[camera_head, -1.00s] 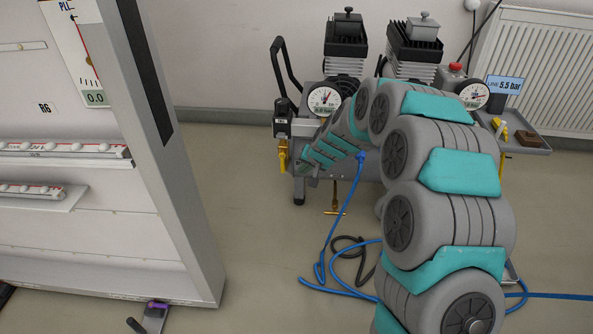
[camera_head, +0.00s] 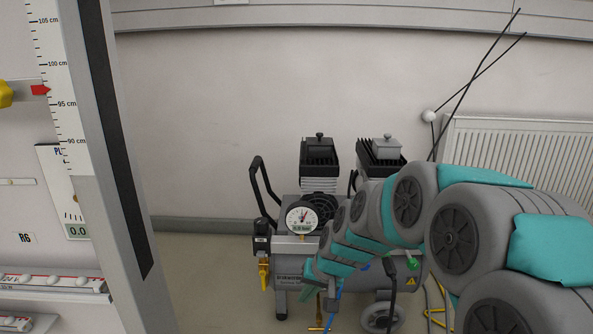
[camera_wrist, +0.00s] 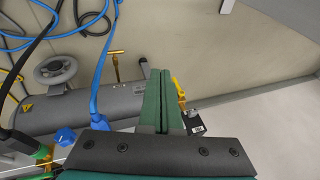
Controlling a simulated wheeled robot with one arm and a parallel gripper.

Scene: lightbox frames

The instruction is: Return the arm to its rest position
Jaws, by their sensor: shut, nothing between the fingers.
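My gripper (camera_wrist: 161,76) shows in the wrist view as two green fingers pressed together, with nothing between them. In the head view my grey and teal arm reaches in from the right edge, and its end is low in front of the compressor (camera_head: 290,262). In the wrist view the fingers point past the end of the compressor's dark tank (camera_wrist: 60,112), over the floor. I cannot tell the exact gap between fingers and tank.
A pressure gauge (camera_head: 302,218) faces me on the compressor. Blue hose (camera_wrist: 100,75) lies near the fingers. A tall panel frame (camera_head: 105,170) stands at left. A radiator (camera_head: 520,150) is on the wall behind my arm. Floor (camera_head: 205,280) between panel and compressor is clear.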

